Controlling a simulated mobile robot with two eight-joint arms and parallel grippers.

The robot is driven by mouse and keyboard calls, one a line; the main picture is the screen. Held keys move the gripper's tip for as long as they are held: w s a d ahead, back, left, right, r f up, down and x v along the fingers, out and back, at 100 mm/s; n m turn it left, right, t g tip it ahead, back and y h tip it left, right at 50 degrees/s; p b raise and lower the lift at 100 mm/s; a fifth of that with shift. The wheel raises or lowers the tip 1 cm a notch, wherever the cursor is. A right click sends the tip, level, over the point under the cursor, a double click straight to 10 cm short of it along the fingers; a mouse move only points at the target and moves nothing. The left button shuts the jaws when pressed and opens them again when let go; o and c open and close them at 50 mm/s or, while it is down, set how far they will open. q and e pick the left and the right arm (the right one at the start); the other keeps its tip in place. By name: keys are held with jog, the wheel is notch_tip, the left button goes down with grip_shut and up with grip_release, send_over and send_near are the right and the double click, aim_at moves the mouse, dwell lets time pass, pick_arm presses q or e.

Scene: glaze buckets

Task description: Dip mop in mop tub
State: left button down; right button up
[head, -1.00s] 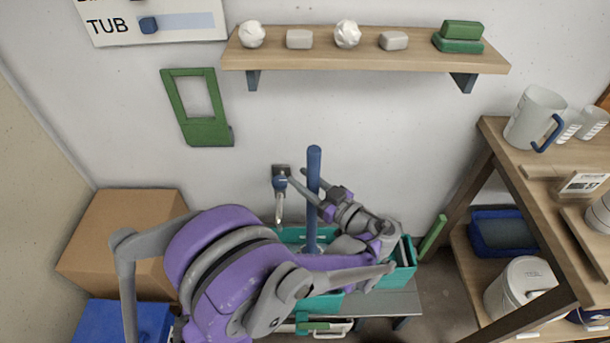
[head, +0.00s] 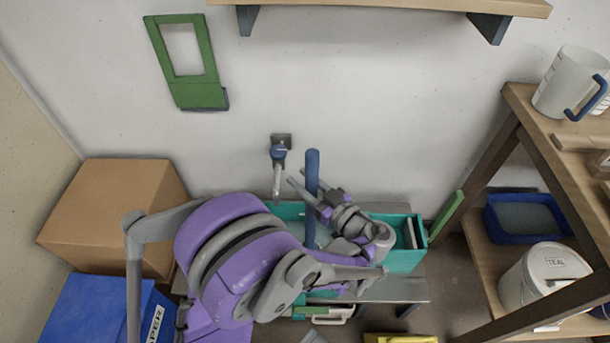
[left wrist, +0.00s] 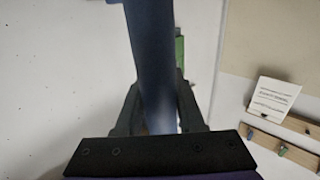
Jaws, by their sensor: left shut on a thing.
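The mop's blue handle (head: 312,172) stands nearly upright over the teal tub (head: 404,260) on a grey bench. My left gripper (head: 307,190) is shut around this handle, above the tub's back part. In the left wrist view the blue handle (left wrist: 152,55) runs between the two dark fingers of my left gripper (left wrist: 158,110). The handle's lower end goes down into the tub area behind my arm. The mop head is hidden, so I cannot tell how deep it sits. My right gripper is not in view.
A wall tap (head: 279,155) hangs just left of the handle. A cardboard box (head: 115,215) and a blue box (head: 85,310) stand at left. A green frame (head: 185,60) hangs on the wall.

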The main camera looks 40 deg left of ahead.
pick_arm(q)
jog(key=shift+f+b, duration=0.65)
jog(key=shift+f, duration=0.4)
jog(key=shift+r, duration=0.1)
dwell(0.4)
notch_tip(320, 180, up, 22)
jog(key=p, duration=1.3)
jog(key=shift+f+p, duration=0.2)
jog(key=shift+p, duration=0.15)
dwell(0.4)
